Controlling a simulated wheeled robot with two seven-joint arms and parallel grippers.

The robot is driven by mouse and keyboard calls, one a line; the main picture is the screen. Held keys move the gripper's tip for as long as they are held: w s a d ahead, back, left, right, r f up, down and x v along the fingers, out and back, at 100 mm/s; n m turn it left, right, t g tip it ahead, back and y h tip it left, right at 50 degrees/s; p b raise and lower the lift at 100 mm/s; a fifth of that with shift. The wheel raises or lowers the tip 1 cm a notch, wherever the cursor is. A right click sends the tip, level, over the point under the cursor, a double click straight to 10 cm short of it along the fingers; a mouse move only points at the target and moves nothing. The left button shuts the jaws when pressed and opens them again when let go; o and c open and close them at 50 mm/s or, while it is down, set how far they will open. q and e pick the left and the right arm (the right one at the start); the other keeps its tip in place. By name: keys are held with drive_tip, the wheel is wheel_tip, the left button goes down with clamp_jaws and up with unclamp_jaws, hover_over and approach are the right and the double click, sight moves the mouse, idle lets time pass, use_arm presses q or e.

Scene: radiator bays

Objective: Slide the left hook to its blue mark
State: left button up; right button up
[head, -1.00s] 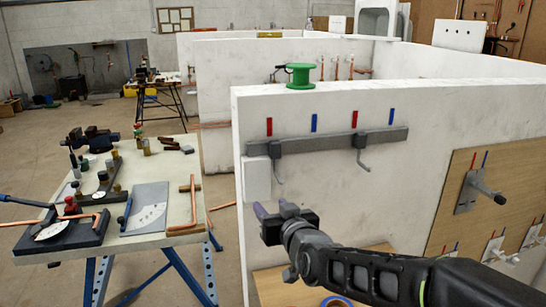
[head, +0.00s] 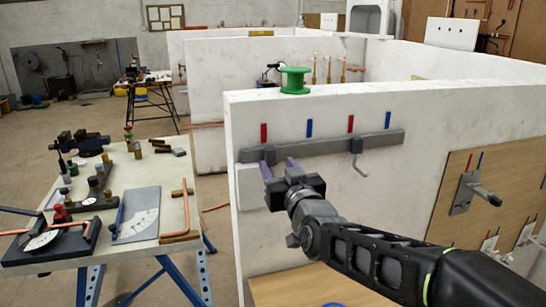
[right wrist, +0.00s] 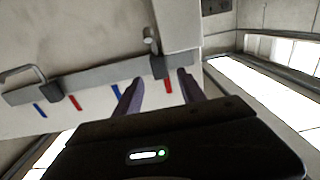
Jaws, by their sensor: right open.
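A grey rail (head: 320,145) with two sliding hooks is fixed to the white wall. The left hook's block (head: 268,155) sits under its red mark (head: 264,133), near the rail's left end. Its blue mark (head: 309,128) is to the right. My right gripper (head: 279,166) is open at the left hook, its fingers partly covering it. In the right wrist view, which is turned over, the left hook's block (right wrist: 157,66) lies between the lines of the two purple fingers (right wrist: 158,90), with gaps both sides. Contact cannot be told. My left gripper is not in view.
The right hook (head: 356,146) sits under its own red mark on the same rail. A white box (head: 250,187) is below the rail's left end. A workbench with tools (head: 160,225) stands left.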

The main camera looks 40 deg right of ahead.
sight(271, 157)
drive_tip(key=shift+p+x, duration=0.55)
drive_tip(key=shift+x, duration=1.8)
clamp_jaws()
